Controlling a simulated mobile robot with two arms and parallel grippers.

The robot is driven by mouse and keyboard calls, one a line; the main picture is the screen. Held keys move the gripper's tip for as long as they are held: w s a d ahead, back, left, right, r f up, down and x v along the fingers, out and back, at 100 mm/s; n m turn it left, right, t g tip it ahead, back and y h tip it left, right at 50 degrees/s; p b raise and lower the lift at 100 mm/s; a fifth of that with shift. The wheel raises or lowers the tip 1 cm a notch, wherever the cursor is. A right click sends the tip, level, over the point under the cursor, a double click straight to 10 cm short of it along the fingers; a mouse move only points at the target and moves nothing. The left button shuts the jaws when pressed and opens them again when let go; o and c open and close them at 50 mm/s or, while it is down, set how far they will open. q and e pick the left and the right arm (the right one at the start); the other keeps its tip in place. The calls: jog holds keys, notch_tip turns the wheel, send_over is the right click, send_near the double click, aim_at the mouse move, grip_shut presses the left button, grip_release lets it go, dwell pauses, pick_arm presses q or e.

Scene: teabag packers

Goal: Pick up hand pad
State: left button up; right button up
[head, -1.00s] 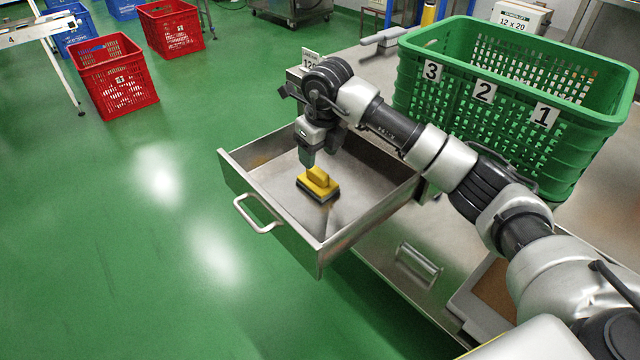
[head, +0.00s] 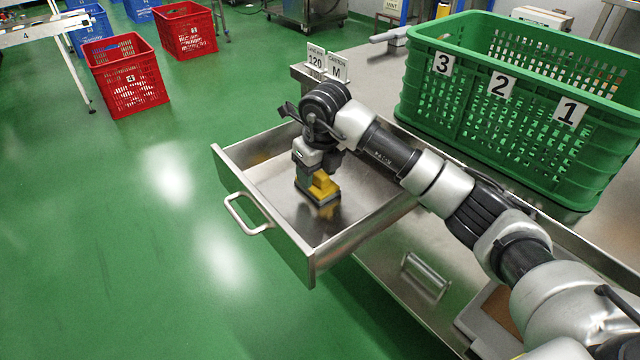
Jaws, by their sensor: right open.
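The hand pad (head: 325,187) is a small yellow block with a raised handle and a dark base. It lies on the floor of the open metal drawer (head: 262,219) in the head view. My right gripper (head: 309,180) is down inside the drawer, right at the pad's handle, pointing downward. Its jaws are open. The near finger covers the left part of the pad, and the far finger is hidden, so I cannot tell whether they touch it. My left gripper is not in view.
A green crate (head: 428,104) marked 3, 2, 1 stands on the metal table behind my right arm. The drawer's walls surround the gripper. Small signs (head: 328,63) stand at the table's edge. A red crate (head: 127,88) is on the green floor, far left. The floor in front is clear.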

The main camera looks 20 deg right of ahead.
jog(key=c, duration=1)
jog(key=shift+r, duration=0.1)
